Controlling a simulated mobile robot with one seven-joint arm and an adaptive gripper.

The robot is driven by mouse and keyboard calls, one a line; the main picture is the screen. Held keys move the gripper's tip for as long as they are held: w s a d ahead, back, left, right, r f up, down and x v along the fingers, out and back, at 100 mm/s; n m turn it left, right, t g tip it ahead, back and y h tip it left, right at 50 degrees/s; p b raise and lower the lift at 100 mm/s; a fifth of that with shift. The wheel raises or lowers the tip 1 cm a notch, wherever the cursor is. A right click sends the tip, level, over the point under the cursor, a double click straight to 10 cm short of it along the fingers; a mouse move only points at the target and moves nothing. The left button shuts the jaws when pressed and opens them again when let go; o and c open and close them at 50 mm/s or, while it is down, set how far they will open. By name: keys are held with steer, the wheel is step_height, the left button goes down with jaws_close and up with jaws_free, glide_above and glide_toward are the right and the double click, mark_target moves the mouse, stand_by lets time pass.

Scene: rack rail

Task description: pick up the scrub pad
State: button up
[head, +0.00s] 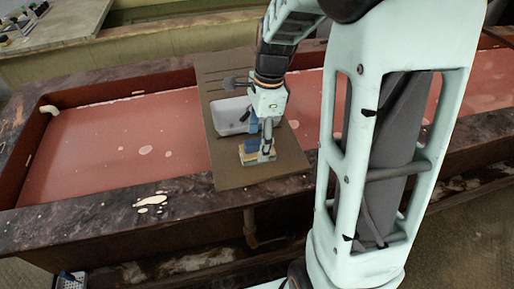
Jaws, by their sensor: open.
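My gripper (266,148) points down over a brown board (225,176) laid across a red-lined trough. It is open, though its fingers are small in this view.
A white dish (229,118) sits on the board left of my gripper. A dark flat item (235,83) lies farther back. The trough (120,140) is open on the left, with a stone rim (110,215) in front. My arm hides much of the right.

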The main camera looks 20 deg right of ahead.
step_height(320, 180, down, 2)
steer(key=shift+a+f, duration=0.1)
steer(key=c, duration=1.3)
